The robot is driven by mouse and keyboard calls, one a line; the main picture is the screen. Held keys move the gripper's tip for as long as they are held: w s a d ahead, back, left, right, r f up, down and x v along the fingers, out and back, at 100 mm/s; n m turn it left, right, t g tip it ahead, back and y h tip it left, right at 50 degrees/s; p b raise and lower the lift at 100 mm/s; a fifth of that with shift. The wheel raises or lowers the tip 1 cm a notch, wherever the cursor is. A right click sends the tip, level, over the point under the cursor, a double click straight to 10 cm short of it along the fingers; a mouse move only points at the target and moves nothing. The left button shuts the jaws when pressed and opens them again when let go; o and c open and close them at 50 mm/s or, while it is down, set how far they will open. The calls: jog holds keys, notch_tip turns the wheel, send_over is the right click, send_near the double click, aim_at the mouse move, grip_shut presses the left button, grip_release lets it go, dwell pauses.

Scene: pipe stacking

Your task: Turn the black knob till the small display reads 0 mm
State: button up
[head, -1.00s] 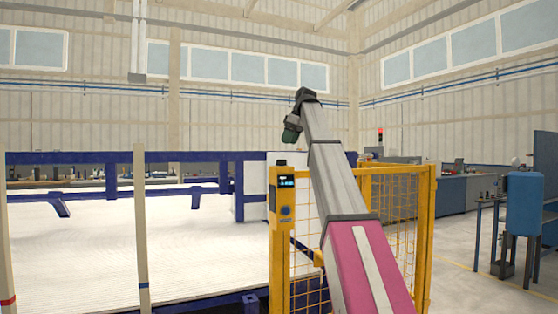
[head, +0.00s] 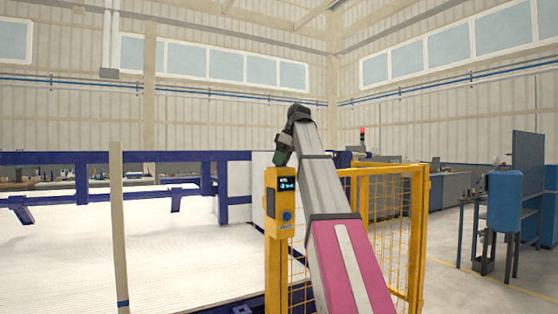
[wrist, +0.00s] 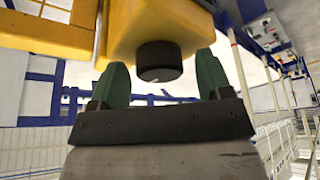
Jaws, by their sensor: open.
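The black knob (wrist: 158,60) sticks out from a yellow housing (wrist: 150,25) in the wrist view, with a small pale mark on its face. My gripper (wrist: 161,74) is open, its two green fingers either side of the knob in the picture, with gaps showing. I cannot tell how far the fingertips are from it in depth. The small display (head: 287,183) is lit on the yellow post's box in the head view; its digits are too small to read. My gripper (head: 282,151) also shows there, just above the box. The knob cannot be made out in the head view.
A round blue part (head: 287,216) sits below the display. A yellow mesh fence (head: 385,215) stands right of the post. A blue-framed bench (head: 150,156) with a white ribbed bed is at left, behind a thin pale pole (head: 118,230). Open floor lies to the right.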

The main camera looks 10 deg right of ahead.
jog(key=c, duration=0.9)
jog(key=shift+c, duration=0.2)
jog(key=shift+m, duration=0.4)
jog(key=shift+s+m+t+h, duration=0.1)
jog(key=shift+m+t+h, duration=0.3)
jog(key=shift+m, duration=0.8)
jog(key=shift+m+t+h, duration=0.3)
jog(key=shift+m+t, duration=0.1)
jog(key=shift+m, duration=0.8)
jog(key=o, duration=0.9)
jog(key=shift+o, duration=0.2)
jog(key=shift+r, duration=0.15)
